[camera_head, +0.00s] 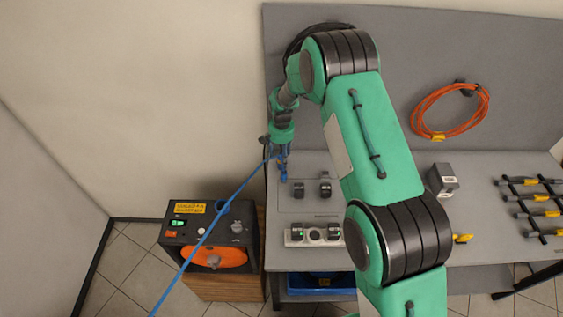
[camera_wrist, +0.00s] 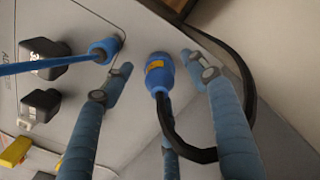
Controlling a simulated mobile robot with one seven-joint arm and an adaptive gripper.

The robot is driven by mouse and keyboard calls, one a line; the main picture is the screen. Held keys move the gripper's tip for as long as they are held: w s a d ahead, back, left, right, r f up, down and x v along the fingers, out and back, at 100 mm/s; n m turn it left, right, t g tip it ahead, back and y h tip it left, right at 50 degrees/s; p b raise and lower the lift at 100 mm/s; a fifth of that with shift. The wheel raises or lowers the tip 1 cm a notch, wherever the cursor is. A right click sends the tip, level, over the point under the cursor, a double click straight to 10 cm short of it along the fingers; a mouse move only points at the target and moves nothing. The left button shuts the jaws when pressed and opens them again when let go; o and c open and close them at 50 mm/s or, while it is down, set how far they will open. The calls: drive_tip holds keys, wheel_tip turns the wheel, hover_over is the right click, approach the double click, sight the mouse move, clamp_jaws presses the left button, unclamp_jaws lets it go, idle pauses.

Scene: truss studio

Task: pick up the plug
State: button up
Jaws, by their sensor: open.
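In the wrist view a blue plug (camera_wrist: 158,74) with a yellow label stands between the spread fingers of my gripper (camera_wrist: 155,63). A black cable leaves it and loops below and right. The fingers look apart from the plug on both sides. A second blue plug (camera_wrist: 103,50), on a blue cable, sits at the grey panel left of my left finger. In the head view my gripper (camera_head: 283,170) is low over the left end of the grey bench; the labelled plug cannot be made out there.
Black connectors (camera_wrist: 44,58) stand on the panel at left. The blue cable (camera_head: 215,218) stretches from the bench down past a black machine box (camera_head: 187,235) with an orange reel. A socket strip (camera_head: 313,234), a grey box (camera_head: 442,179) and a tool rack (camera_head: 535,208) are on the bench.

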drive_tip(key=shift+f, duration=1.75)
drive_tip(key=shift+c, duration=0.5)
drive_tip(key=c, duration=1.3)
